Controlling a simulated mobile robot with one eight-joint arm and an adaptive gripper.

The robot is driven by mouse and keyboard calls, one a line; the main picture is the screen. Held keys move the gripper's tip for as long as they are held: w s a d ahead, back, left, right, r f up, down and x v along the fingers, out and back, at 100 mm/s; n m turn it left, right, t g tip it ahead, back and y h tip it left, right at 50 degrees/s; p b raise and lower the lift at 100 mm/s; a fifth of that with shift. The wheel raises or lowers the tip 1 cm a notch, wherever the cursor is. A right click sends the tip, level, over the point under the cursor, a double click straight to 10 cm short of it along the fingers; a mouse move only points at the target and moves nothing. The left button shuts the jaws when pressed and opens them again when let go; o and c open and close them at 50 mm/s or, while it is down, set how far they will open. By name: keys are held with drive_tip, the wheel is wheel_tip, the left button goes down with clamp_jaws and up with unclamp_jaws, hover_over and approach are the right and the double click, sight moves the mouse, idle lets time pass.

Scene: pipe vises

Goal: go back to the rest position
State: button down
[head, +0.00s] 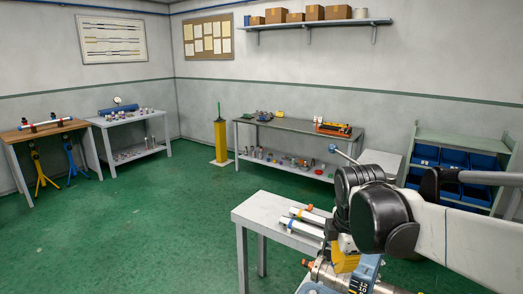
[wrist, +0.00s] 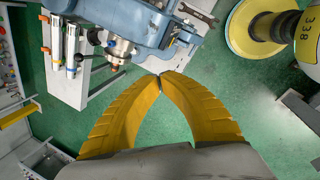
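My gripper's yellow fingers curve inward and their tips meet in the wrist view (wrist: 160,76), with nothing visible held between them. In the head view my gripper (head: 345,263) is low at the right, partly hidden by my arm. The fingertips appear just beside a blue vise (wrist: 185,28) with a metal pipe end (wrist: 120,48) in it; I cannot tell whether they touch it. The vise also shows in the head view (head: 366,274), largely covered by my arm.
A pale bench (head: 262,207) carries white pipes (head: 300,226) beside the vise. A yellow round stand (wrist: 243,40) is at the wrist view's upper right. A workbench (head: 290,126), blue bins (head: 455,160) and a yellow post (head: 220,140) stand farther back. Green floor (head: 150,225) at left is clear.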

drive_tip(key=s+f+m+t+b, duration=0.2)
drive_tip(key=s+f+m, duration=0.1)
drive_tip(key=s+m, duration=0.4)
drive_tip(key=s+f+m+t+b, duration=0.2)
drive_tip(key=s+m, duration=0.5)
drive_tip(key=m, duration=0.4)
drive_tip(key=shift+s+d+f+y+b, duration=0.3)
drive_tip(key=shift+f+b, duration=0.3)
drive_tip(key=shift+f, duration=0.35)
